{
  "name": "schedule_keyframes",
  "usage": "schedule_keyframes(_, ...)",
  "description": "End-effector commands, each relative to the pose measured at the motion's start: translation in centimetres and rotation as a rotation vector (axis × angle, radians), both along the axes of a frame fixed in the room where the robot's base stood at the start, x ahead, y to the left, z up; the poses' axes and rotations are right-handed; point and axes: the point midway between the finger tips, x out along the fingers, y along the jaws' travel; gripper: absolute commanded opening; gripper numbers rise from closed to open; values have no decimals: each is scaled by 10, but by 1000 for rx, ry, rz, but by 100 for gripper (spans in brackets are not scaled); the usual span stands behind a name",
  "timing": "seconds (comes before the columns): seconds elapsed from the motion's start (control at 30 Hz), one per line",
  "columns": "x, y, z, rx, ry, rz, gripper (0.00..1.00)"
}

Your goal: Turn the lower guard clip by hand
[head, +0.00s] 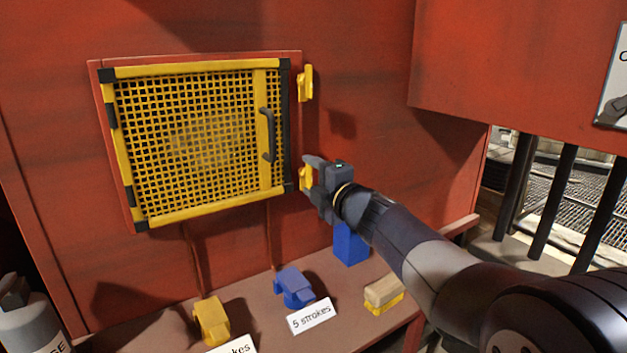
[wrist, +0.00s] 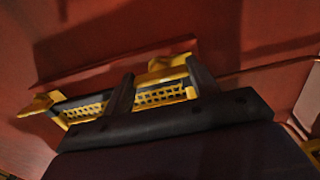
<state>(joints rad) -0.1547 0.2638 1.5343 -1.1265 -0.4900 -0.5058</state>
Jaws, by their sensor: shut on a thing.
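The lower guard clip (head: 306,178) is a small yellow piece at the lower right corner of the yellow mesh guard (head: 190,70). My gripper (head: 316,178) reaches it from the right and is shut on it, partly hiding it. In the wrist view my gripper's dark fingers (wrist: 160,82) stand on either side of a yellow piece (wrist: 165,68), with the guard's mesh behind. The upper guard clip (head: 305,83) stands upright beside the guard's upper right corner, apart from my gripper. The guard lies closed against the red panel.
The guard has a black handle (head: 267,135) near its right side. On the ledge below stand a yellow block (head: 212,320), a blue block (head: 293,287), a darker blue block (head: 350,245) and a beige-topped piece (head: 383,291). A red housing (head: 530,80) juts out at right.

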Motion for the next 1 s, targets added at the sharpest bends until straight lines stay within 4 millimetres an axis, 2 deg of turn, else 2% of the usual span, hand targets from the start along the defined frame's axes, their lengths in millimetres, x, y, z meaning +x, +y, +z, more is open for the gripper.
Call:
schedule_keyframes(0.03,0,1,5,-3,-12,1,33)
schedule_keyframes(0.33,0,1,5,-4,-12,2,33)
schedule_keyframes(0.37,0,1,5,-4,-12,2,58)
schedule_keyframes(0.6,0,1,3,-4,-9,1,77)
schedule_keyframes(1.0,-5,-4,2,-3,-6,0,78)
